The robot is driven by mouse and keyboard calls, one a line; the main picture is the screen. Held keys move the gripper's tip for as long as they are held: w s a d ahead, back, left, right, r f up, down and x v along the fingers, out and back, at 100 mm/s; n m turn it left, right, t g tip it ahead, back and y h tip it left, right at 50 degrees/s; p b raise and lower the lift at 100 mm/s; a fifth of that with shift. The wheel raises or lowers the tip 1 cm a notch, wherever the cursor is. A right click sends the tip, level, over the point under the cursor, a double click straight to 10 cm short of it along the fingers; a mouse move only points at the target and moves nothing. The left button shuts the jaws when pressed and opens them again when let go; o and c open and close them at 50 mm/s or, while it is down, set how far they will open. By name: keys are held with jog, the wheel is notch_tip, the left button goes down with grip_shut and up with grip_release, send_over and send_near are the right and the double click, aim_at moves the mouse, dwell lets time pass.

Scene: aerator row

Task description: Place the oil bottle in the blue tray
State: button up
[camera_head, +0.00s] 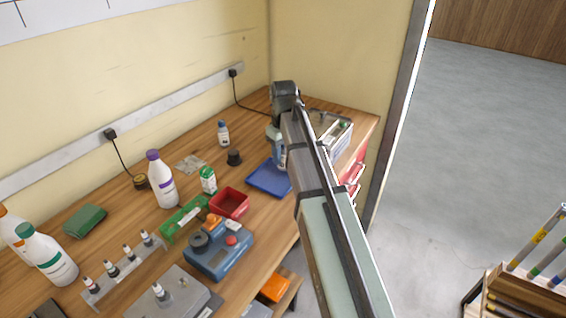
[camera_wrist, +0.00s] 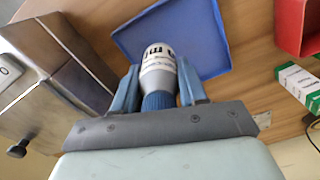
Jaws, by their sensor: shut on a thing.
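The blue tray (camera_head: 262,183) lies flat on the wooden bench, beside and partly behind my arm. It also shows in the wrist view (camera_wrist: 207,42), beyond the fingers. My gripper (camera_wrist: 160,92) is shut on the oil bottle (camera_wrist: 158,66), a small pale bottle with dark print and a ribbed blue cap. One finger is on each side of it, with the cap toward my wrist. The bottle's body overlaps the tray in the wrist view; I cannot tell whether it touches the tray. In the head view my gripper (camera_head: 277,157) is at the tray's far edge, and the bottle is mostly hidden.
A red bin (camera_head: 230,204) and a green-white carton (camera_head: 208,180) stand left of the tray. A dark round object (camera_head: 234,158) and a small bottle (camera_head: 223,133) stand behind it. A metal box (camera_head: 335,130) stands to the right. A blue device (camera_head: 218,250) is nearer the front.

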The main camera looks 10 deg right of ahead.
aim_at(283, 162)
jog(key=shift+f, duration=1.65)
jog(key=shift+f, duration=0.1)
jog(key=o, duration=1.1)
notch_tip(283, 162, up, 12)
jog(key=shift+r, duration=0.1)
